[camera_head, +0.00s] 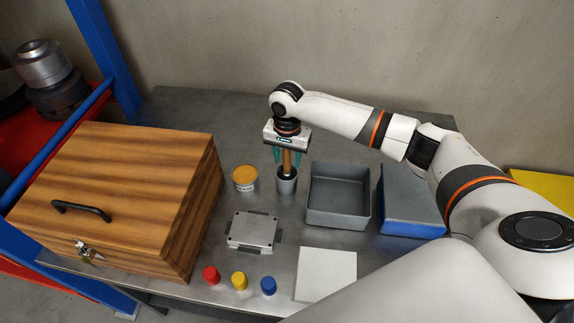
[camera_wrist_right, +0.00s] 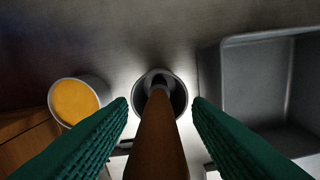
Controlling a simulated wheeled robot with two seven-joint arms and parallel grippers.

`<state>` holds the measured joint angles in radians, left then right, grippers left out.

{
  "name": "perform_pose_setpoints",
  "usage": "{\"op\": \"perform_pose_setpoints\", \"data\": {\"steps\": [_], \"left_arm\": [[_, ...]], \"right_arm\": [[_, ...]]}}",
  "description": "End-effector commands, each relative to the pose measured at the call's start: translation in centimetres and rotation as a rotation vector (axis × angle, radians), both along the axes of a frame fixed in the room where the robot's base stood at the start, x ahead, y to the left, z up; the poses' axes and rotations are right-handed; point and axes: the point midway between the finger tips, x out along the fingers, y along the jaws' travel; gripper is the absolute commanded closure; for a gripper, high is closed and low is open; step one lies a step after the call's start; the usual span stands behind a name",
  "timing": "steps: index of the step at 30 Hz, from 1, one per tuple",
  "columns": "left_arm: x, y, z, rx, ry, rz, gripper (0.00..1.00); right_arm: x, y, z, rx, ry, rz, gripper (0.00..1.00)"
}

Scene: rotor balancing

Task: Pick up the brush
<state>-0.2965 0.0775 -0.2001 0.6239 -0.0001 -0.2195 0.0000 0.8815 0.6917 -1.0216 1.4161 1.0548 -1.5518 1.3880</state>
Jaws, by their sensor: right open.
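The brush (camera_head: 287,160) has a brown wooden handle and stands upright in a small grey metal cup (camera_head: 287,185) on the table. My right gripper (camera_head: 287,157) points straight down over it, with its green fingers on either side of the handle. In the right wrist view the brush handle (camera_wrist_right: 157,140) rises between the two open fingers (camera_wrist_right: 160,108), with a visible gap on each side. The brush's lower end is hidden inside the cup (camera_wrist_right: 178,92). My left gripper is not in view.
A can with an orange-yellow top (camera_head: 245,177) stands left of the cup, and a grey open tray (camera_head: 338,218) is close on its right. A wooden box (camera_head: 110,190), a flat metal unit (camera_head: 252,231), colored caps (camera_head: 239,281) and a white sheet (camera_head: 327,274) surround them.

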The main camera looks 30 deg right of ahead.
Motion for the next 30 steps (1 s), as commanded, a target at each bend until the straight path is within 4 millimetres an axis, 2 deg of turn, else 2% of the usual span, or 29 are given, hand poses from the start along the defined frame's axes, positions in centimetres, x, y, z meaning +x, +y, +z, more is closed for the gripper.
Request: {"op": "perform_pose_setpoints", "data": {"steps": [5,12,14,23,26,30], "left_arm": [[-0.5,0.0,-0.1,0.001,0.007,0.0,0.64],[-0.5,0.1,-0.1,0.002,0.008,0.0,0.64],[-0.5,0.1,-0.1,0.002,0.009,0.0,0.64],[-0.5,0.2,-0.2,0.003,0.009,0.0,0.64],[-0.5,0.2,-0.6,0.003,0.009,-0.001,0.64],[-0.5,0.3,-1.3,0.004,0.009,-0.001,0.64]], "right_arm": [[0.0,0.0,-0.1,0.0,0.0,0.001,0.55],[0.0,0.0,0.0,0.001,-0.001,0.001,0.92],[0.0,0.0,0.0,0.001,-0.001,0.001,1.0],[0.1,0.1,0.4,0.001,-0.003,0.001,1.0],[0.1,0.1,1.6,0.001,-0.004,0.002,1.0],[0.1,0.1,4.4,0.002,-0.005,0.003,1.0]]}}
